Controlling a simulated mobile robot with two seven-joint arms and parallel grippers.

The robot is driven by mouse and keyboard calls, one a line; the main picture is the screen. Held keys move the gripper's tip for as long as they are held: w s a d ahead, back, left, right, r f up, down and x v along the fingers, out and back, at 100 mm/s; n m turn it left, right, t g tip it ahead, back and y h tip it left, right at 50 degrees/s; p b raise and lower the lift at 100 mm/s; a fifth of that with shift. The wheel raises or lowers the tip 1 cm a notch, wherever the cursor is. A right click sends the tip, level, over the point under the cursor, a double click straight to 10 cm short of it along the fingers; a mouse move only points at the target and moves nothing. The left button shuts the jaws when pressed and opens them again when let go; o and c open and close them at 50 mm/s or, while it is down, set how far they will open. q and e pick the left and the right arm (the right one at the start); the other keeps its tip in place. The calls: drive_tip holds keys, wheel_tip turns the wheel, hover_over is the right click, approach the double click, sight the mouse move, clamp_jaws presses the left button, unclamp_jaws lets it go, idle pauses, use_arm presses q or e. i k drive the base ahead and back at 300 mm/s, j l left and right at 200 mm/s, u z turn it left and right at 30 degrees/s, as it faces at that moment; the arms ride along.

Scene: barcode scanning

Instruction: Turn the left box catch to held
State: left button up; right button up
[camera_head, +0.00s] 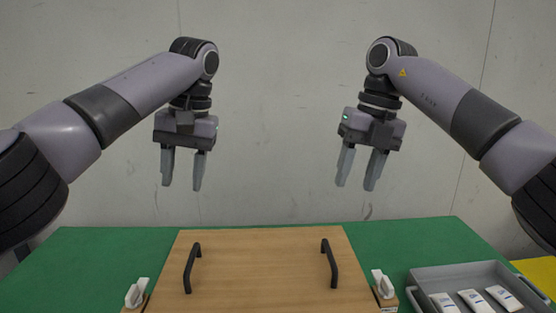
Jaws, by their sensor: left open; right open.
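A wooden box lid or panel (260,265) with two black handles, a left one (192,268) and a right one (330,263), lies on the green table. The left box catch (136,292) is a small white piece on a wooden block at the panel's left edge. A similar right catch (383,284) sits at the panel's right edge. My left gripper (182,187) is open and empty, pointing down above the panel's far left. My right gripper (356,186) is open and empty above the far right. Neither touches anything.
A grey tray (455,272) with several white packages (472,300) stands at the right. The green table top (75,260) is clear to the left of the panel. A plain grey wall (275,100) stands behind. A yellow area (540,268) shows at the far right.

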sight(133, 299)
drive_tip(key=k, duration=0.85)
